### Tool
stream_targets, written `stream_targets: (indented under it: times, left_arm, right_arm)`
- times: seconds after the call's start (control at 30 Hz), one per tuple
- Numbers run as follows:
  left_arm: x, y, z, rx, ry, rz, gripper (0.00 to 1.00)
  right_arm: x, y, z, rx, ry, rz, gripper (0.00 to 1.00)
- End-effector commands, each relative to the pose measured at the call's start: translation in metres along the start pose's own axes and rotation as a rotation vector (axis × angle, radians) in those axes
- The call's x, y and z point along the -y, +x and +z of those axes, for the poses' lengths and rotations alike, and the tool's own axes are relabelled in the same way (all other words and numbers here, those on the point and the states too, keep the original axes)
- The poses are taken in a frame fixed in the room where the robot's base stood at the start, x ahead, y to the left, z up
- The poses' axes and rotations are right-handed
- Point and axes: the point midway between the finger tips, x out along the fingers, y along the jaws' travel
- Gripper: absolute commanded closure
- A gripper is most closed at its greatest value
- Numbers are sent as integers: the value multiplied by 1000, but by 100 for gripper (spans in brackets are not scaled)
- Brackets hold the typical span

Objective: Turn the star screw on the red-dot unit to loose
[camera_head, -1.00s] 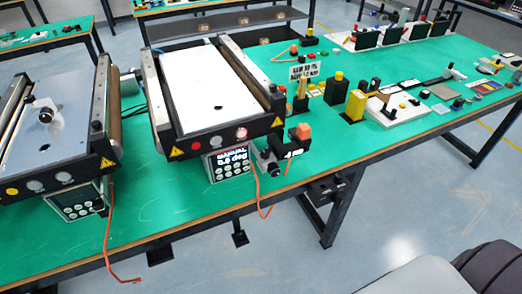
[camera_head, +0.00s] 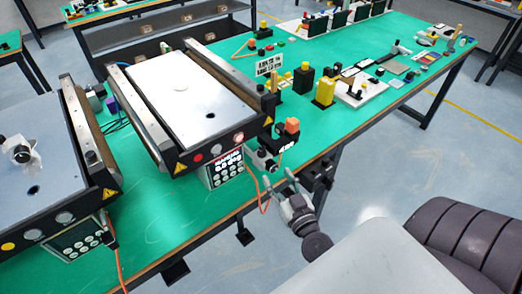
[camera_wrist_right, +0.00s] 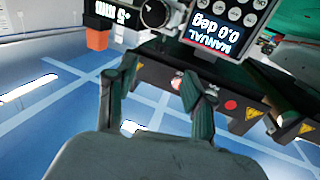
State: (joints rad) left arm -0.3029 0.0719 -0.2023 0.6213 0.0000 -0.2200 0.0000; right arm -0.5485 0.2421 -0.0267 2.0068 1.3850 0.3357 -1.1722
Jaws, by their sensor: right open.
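The knob also shows at the top of the right wrist view (camera_wrist_right: 153,13). My right gripper (camera_head: 279,180) is open and empty, just in front of and below the knob, apart from it. Its two fingers (camera_wrist_right: 160,78) point towards the knob in the wrist view. My left gripper is out of view.
A control box (camera_head: 225,168) reading "MANUAL 0.0 deg" hangs beside the knob, with an orange cable (camera_head: 264,200) below. Yellow and black blocks (camera_head: 325,90) stand right.

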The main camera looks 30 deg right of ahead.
Motion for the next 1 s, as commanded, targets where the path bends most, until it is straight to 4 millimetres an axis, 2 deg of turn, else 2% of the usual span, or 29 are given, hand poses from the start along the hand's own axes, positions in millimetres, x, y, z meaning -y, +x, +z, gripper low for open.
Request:
stream_targets:
  times: [0.03, 0.3, 0.5, 0.7, 0.93, 1.0]
  left_arm:
    - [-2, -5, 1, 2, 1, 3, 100]
    - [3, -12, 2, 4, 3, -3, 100]
    - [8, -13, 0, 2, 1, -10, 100]
    - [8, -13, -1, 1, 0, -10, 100]
    - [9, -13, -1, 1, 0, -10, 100]
    - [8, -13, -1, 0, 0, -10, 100]
  right_arm:
    - [0, 13, -4, -4, 1, 1, 47]
    - [0, 70, -2, -3, 0, 0, 47]
    - [0, 98, 0, 0, 1, -1, 47]
    - [1, 107, 0, 0, 0, -1, 47]
    - [0, 107, 0, 1, 0, -1, 47]
    - [0, 107, 0, 1, 0, -1, 57]
